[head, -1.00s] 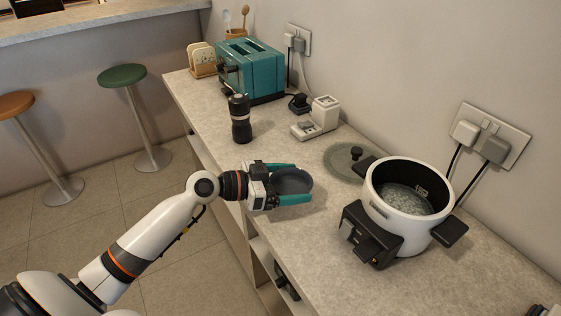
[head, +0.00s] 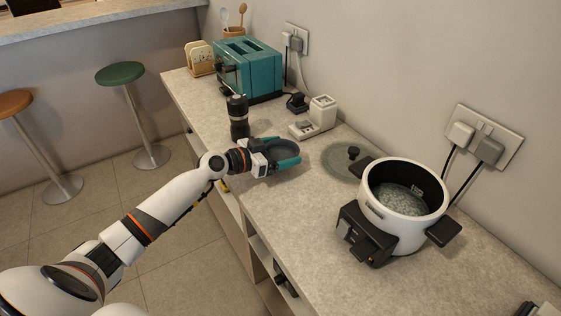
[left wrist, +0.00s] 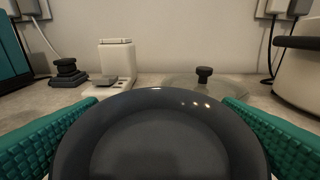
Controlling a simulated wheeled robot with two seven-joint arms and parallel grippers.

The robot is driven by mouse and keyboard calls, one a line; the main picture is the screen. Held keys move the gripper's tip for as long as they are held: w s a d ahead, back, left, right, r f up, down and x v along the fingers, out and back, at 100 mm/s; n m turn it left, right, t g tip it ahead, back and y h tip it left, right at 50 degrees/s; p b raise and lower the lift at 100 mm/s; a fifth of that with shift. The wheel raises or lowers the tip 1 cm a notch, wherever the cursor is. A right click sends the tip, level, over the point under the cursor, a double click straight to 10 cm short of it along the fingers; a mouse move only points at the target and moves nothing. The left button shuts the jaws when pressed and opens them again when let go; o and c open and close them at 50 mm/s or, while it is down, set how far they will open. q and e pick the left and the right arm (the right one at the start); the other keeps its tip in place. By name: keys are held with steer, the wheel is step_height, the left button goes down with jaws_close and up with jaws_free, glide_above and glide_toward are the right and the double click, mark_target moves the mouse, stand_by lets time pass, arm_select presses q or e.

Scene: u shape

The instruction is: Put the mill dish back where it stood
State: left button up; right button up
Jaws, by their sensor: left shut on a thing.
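The mill dish is a small dark grey round dish (head: 283,150), held between the teal fingers of my left gripper (head: 287,152). In the left wrist view the dish (left wrist: 160,140) fills the lower middle, with a teal finger on each side. The gripper is shut on it, over the counter; whether the dish touches the counter I cannot tell. The black pepper mill (head: 238,118) stands upright just beyond my left wrist, its foot close to the gripper. My right gripper is not in view.
A white scale-like device (head: 315,118) and a glass lid (head: 347,160) lie behind the dish. A white cooker (head: 402,205) stands to the right, a teal toaster (head: 248,68) at the back. The counter (head: 300,215) is clear in front of the cooker and lid.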

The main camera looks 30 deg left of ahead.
arm_select(q)
step_height(320, 180, down, 4)
steer(key=shift+r, duration=0.25)
steer(key=shift+b, duration=0.3)
steer(key=o, duration=0.8)
steer(key=shift+f, duration=0.1)
steer(key=shift+o, duration=0.2)
steer(key=shift+s, duration=0.2)
steer(key=b+v, duration=0.2)
steer(key=v, duration=0.8)
steer(key=shift+s+a+b, duration=0.15)
steer(key=shift+s+b, duration=0.1)
steer(key=shift+b, duration=0.15)
steer(key=shift+s+a+r, duration=0.3)
steer(key=shift+s+r, duration=0.05)
steer(key=shift+s, duration=0.15)
